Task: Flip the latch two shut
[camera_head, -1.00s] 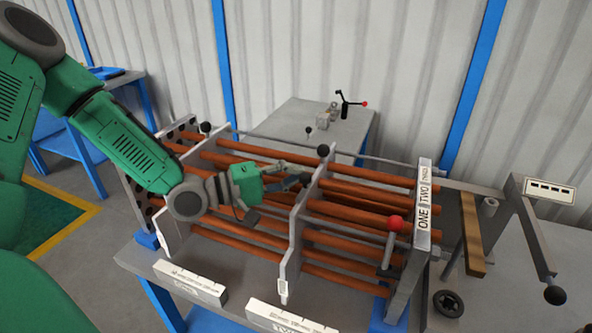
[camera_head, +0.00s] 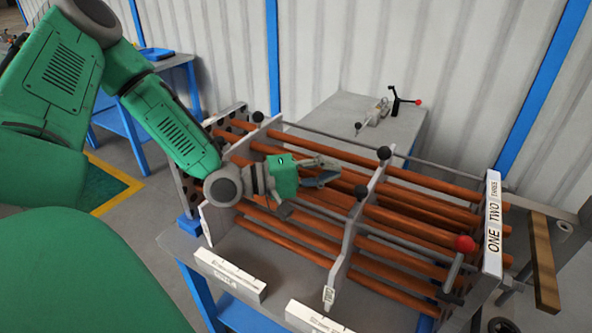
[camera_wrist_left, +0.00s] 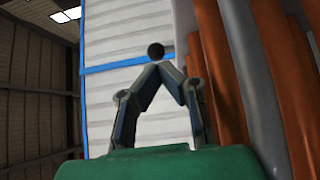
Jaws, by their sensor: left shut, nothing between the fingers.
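The flanged shell frame, with copper-coloured tubes (camera_head: 300,250) through upright plates, stands on a grey bench. Its right end plate (camera_head: 492,225) carries the labels ONE, TWO and THREE. A lever with a red ball (camera_head: 465,243) stands by that plate. Black ball knobs show on the middle plate, one at its top (camera_head: 384,153) and one lower (camera_head: 361,192). I cannot tell which handle is latch two. My left gripper (camera_head: 334,173) is shut and empty, above the tubes and left of the lower knob. In the left wrist view its fingertips (camera_wrist_left: 167,68) meet just below a black ball (camera_wrist_left: 156,50). My right gripper is out of view.
White labelled blocks (camera_head: 230,275) lie along the bench's front edge. A rear table (camera_head: 345,110) holds a small clamp with a red-tipped handle (camera_head: 405,101). A brown bar (camera_head: 543,265) stands right of the end plate. A blue-legged table is at back left.

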